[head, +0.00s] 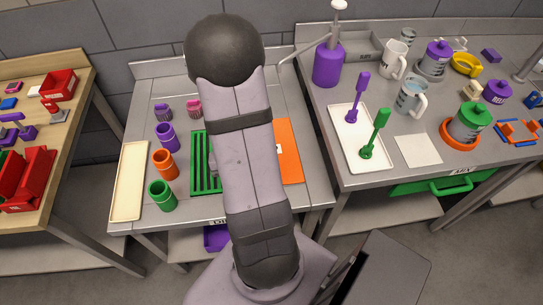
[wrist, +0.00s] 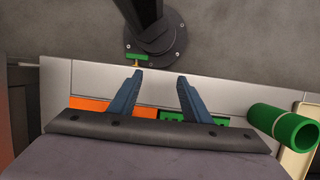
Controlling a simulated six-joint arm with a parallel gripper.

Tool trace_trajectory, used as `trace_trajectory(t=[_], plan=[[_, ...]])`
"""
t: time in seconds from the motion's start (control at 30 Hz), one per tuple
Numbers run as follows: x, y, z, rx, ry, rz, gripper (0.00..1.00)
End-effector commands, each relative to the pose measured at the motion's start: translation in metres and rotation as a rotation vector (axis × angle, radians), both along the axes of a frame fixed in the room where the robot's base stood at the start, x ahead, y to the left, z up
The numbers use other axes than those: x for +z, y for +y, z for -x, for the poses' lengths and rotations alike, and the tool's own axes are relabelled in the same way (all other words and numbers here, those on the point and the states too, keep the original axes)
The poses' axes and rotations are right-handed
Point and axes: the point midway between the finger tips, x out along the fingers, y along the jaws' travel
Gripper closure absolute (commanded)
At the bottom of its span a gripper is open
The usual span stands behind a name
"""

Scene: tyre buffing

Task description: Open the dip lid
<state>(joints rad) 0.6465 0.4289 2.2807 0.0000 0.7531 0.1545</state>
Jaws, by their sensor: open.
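My gripper (wrist: 159,76) shows in the wrist view with its two blue-grey fingers apart and nothing between them. In the head view my own arm hides it. No lid is clearly marked as the dip lid. On the right bench in the head view, a grey pot with a green lid (head: 474,114) stands in an orange ring, and a grey pot with a purple lid (head: 438,48) stands behind it. Both lids appear to be on. Neither pot shows in the wrist view, and my gripper touches neither.
The middle bench holds a green slotted rack (head: 205,170), an orange mat (head: 289,150), a green cup (head: 160,195) and a cream tray (head: 130,180). The green cup is also in the wrist view (wrist: 285,130). A white tray (head: 345,125) holds purple and green tools.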

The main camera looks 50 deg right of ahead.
Motion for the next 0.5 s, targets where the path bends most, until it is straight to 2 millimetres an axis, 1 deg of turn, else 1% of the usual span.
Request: trace_trajectory(t=[0.03, 0.1, 0.2, 0.33, 0.4, 0.5], plan=[[0.016, -0.024, 0.0, 0.015, -0.049, 0.004, 0.56], [0.024, -0.052, -0.003, 0.078, -0.116, 0.019, 0.56], [0.034, -0.087, -0.006, 0.167, -0.194, 0.06, 0.56], [0.044, -0.12, -0.007, 0.26, -0.254, 0.112, 0.56], [0.048, -0.13, -0.007, 0.293, -0.271, 0.131, 0.56], [0.051, -0.139, -0.007, 0.321, -0.284, 0.147, 0.56]])
